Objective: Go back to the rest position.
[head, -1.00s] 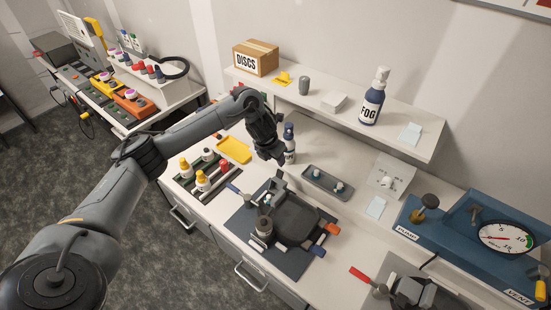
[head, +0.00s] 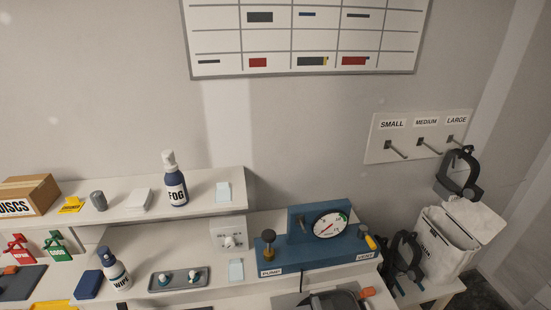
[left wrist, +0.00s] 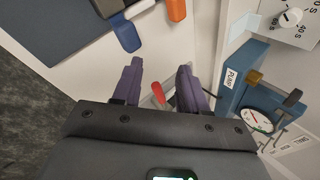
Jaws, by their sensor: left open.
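My left gripper (left wrist: 158,80) shows only in the left wrist view. Its two purple-grey fingers are apart with nothing held between them. Beyond the fingers are the white bench and a red-handled thing (left wrist: 158,93), partly hidden by a finger. My right gripper shows in neither current view. No arm shows in the head view now.
The blue pump station (head: 330,245) with its gauge stands on the bench; it also shows in the left wrist view (left wrist: 232,88). A WIPE bottle (head: 115,268), a grey tray (head: 160,285) and the shelf's FOG bottle (head: 175,185) stand left of it.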

